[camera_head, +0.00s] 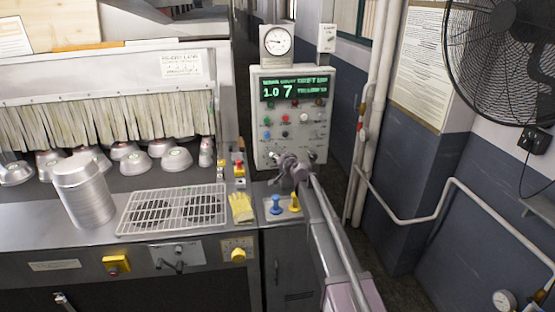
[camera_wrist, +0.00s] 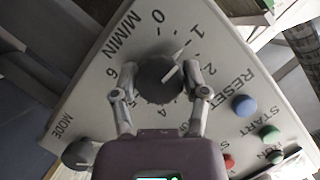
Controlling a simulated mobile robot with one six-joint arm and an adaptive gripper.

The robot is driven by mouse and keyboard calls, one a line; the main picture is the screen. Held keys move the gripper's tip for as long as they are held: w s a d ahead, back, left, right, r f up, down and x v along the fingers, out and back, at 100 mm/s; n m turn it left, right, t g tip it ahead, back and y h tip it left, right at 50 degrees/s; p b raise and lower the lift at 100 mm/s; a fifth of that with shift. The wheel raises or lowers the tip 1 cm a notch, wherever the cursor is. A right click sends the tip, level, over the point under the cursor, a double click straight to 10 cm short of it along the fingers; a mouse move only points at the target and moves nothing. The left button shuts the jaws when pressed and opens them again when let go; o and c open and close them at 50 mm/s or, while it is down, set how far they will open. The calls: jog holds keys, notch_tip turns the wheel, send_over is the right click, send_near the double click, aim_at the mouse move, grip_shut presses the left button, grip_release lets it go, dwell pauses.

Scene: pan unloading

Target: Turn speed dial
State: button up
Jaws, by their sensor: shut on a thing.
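The speed dial (camera_wrist: 158,80) is a round dark knob on the pale control panel, seen close in the wrist view. Numbers from 0 to 6 and the label M/MIN surround it. Its pale pointer mark aims up and to the right, roughly toward the 1. My gripper (camera_wrist: 166,82) is shut on the dial, with one finger on each side. In the head view my gripper (camera_head: 290,167) is at the lower edge of the control panel (camera_head: 292,82) and hides the dial. The green display (camera_head: 292,89) seems to read 1.0 and 7.
A MODE knob (camera_wrist: 78,154) and blue (camera_wrist: 244,105), green and red buttons are near my gripper on the panel. A gauge (camera_head: 277,41) stands on top. Stacked pans (camera_head: 83,190), a wire rack (camera_head: 174,208) and a yellow glove (camera_head: 241,207) lie left. A fan (camera_head: 500,60) hangs right.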

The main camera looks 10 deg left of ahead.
jog(key=shift+w, duration=0.1)
jog(key=o, duration=1.1)
jog(key=shift+o, duration=0.2)
jog(key=shift+f+m+y+b, duration=0.1)
jog(key=shift+m+y+b, duration=0.2)
